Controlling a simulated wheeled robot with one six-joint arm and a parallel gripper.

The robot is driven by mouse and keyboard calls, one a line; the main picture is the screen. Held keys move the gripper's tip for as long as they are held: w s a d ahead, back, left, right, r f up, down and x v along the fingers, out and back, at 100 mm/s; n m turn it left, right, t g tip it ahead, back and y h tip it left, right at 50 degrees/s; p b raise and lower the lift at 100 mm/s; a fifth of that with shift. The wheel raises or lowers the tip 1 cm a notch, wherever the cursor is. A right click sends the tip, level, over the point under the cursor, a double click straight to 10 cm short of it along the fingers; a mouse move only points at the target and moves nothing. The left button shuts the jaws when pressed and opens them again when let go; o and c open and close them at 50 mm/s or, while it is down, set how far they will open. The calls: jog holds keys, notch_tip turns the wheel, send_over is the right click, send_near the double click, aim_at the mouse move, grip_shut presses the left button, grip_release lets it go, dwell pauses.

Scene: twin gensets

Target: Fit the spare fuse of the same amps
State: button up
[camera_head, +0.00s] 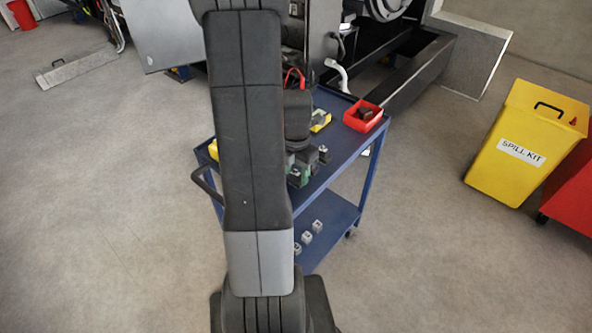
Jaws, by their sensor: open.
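A blue trolley (345,145) stands in the middle, partly hidden behind my arm. My gripper (304,158) hangs low over its top, largely hidden by my arm link; its jaws are open, though the fingers are hard to make out. Small dark and greenish blocks with pale tops, one of them a block (295,177), are on the trolley top close to my gripper. I cannot tell whether they are fuses, read any amps, or see whether the jaws touch them. Several small pale blocks (317,226) sit in a row on the lower shelf.
A red bin (376,123) holding something dark and a yellow tray (319,127) sit on the trolley top. Dark machinery (425,60) stands behind. A yellow spill kit bin (518,160) and a red cabinet (572,190) are at the right.

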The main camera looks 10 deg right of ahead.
aim_at(296, 173)
grip_shut()
jog(key=shift+r, duration=0.15)
jog(key=shift+r+p, duration=1.1)
jog(key=shift+r, duration=0.3)
jog(key=shift+r, duration=0.1)
jog(key=shift+r+p, duration=1.85)
jog(key=shift+r, duration=0.5)
